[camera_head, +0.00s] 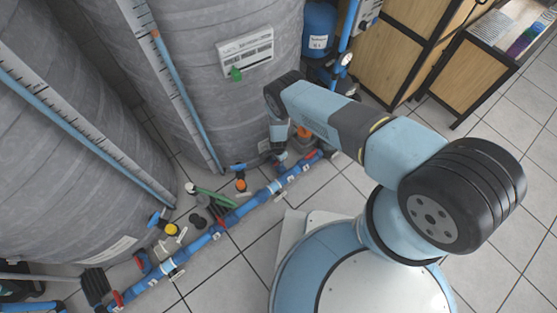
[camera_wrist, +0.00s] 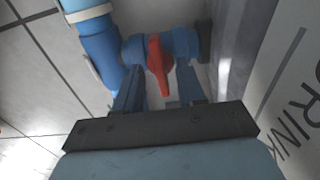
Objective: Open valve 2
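In the wrist view a valve with a red lever handle (camera_wrist: 159,66) sits on a short blue pipe branch. My gripper (camera_wrist: 158,88) is open, its two blue fingers pointing at the valve. The lower part of the red handle lies between the fingers, with a gap on each side. I cannot tell whether the fingertips touch the valve body. No number shows on this valve. In the head view my arm reaches to the pipe by the middle tank, and my fingers there are mostly hidden.
A blue floor pipe (camera_head: 250,206) with several valves runs diagonally past grey tanks (camera_head: 215,110). A tank with dark lettering (camera_wrist: 294,105) stands close on the right in the wrist view. A wooden cabinet (camera_head: 395,50) stands at the back.

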